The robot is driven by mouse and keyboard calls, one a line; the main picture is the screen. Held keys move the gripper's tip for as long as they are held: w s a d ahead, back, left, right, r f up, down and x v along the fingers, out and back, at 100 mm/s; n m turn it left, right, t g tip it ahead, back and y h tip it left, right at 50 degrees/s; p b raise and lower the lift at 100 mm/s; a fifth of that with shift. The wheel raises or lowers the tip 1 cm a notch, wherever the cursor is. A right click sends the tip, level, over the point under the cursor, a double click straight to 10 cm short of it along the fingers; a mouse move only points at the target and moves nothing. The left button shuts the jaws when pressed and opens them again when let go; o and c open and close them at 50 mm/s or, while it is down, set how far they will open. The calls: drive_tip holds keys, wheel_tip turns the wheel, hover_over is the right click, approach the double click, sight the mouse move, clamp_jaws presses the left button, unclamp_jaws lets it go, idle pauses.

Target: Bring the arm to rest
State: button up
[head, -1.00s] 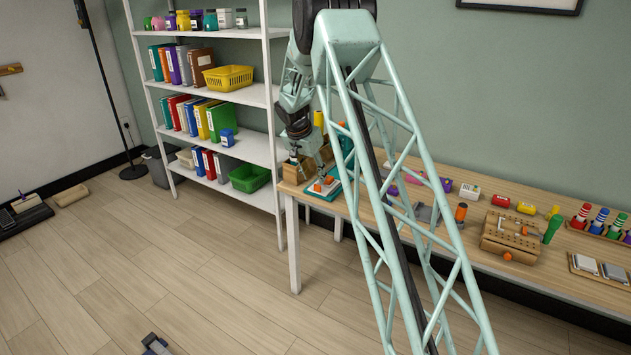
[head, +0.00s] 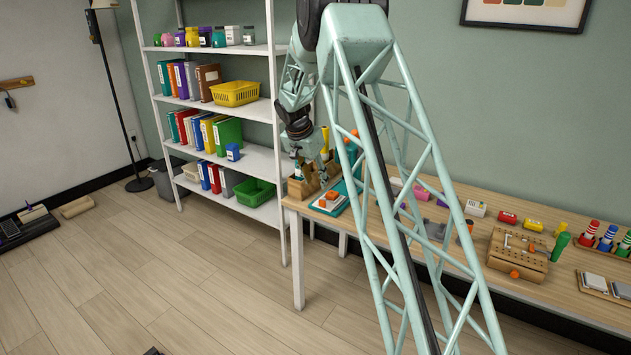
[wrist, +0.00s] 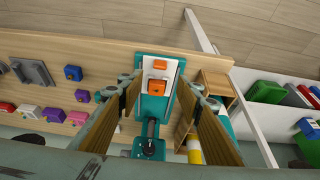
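My gripper (head: 308,172) hangs above the left end of the wooden workbench (head: 455,264). In the wrist view my gripper (wrist: 160,82) is open, its two fingers spread wide with nothing between them. Beyond the fingertips lies a teal and white fixture (wrist: 174,77) with an orange block (wrist: 160,65) and a second orange piece (wrist: 147,88) on it. The fixture also shows in the head view, below my gripper, with the orange block (head: 331,195) on it. My gripper is apart from both. My lattice arm link hides part of the bench.
A wooden organizer (head: 296,187) stands close beside my gripper. A white shelf (head: 257,107) with binders and baskets stands to the left. The floor in front is clear.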

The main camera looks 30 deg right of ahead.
idle(0.3)
drive_tip(key=s+a+r+n, duration=0.2)
drive_tip(key=s+a+r, duration=0.4)
drive_tip(key=s+r, duration=0.35)
drive_tip(key=s+a+r+n+y, duration=0.1)
drive_tip(key=s+a+r+n, duration=0.1)
drive_tip(key=s+a+r, duration=0.5)
drive_tip(key=s+a+r+n, duration=0.2)
drive_tip(key=s+a+r, duration=0.2)
drive_tip(key=s+r, duration=0.65)
drive_tip(key=s+a+n+y, duration=0.1)
drive_tip(key=s+a, duration=0.3)
drive_tip(key=s, duration=0.9)
drive_tip(key=s+a+f+n+t+y, duration=0.1)
drive_tip(key=s+a+n, duration=0.2)
drive_tip(key=s, duration=1.1)
drive_tip(key=s+a+n, duration=0.2)
drive_tip(key=s+a, duration=0.3)
drive_tip(key=s, duration=0.8)
drive_tip(key=shift+s+a+f+t+y, duration=0.25)
drive_tip(key=shift+s+f+t+y, duration=0.05)
drive_tip(key=shift+s+t+y, duration=0.1)
